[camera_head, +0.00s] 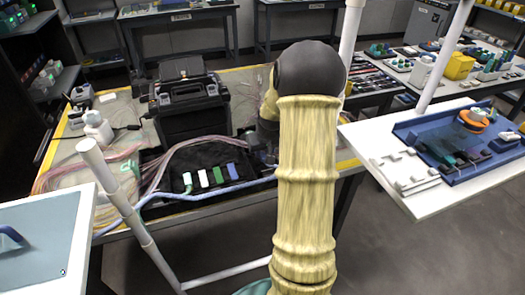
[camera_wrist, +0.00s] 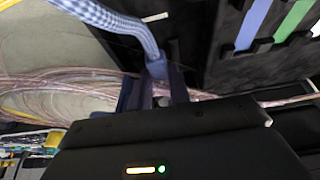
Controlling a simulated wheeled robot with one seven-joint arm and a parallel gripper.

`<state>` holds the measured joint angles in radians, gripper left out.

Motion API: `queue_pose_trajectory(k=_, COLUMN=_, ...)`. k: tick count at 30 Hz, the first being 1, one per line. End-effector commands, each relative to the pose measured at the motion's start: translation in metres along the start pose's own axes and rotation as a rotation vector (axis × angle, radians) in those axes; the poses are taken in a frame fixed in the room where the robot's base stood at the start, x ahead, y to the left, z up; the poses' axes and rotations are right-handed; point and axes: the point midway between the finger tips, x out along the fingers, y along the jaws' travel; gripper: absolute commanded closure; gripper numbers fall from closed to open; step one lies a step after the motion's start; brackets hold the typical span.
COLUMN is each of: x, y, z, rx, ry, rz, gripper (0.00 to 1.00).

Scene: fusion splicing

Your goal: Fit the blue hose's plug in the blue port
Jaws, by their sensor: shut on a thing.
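The blue hose (camera_wrist: 113,18), pale and braided, comes in from the top left of the wrist view to its blue plug (camera_wrist: 157,68). My gripper (camera_wrist: 153,92) is shut on the plug end, with one finger on each side. In the head view the blue hose (camera_head: 205,190) runs across the front of the middle table to where my arm hides my gripper. A blue strip (camera_wrist: 255,22) sits on a black block right of the plug, apart from it; it also shows in the head view (camera_head: 231,169). I cannot make out the blue port for certain.
Green (camera_wrist: 293,20) and white strips sit beside the blue one. Loose pinkish fibres (camera_wrist: 60,88) spread over the table. A black case (camera_head: 187,105) stands behind. White posts (camera_head: 120,200) and side boards, left (camera_head: 82,215) and right (camera_head: 440,207), flank the table.

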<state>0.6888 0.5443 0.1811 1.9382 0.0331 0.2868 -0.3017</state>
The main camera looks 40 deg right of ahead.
Motion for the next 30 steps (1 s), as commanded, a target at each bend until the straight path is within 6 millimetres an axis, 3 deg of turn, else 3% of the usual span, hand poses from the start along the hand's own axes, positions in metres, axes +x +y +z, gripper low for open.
queue_pose_trajectory(k=29, x=0.0088, y=-0.0002, z=0.0044, rx=0.000, ry=-0.002, rz=-0.001, gripper=1.00)
queue_pose_trajectory(k=30, x=0.0089, y=-0.0002, z=0.0045, rx=0.000, ry=-0.003, rz=-0.001, gripper=0.75)
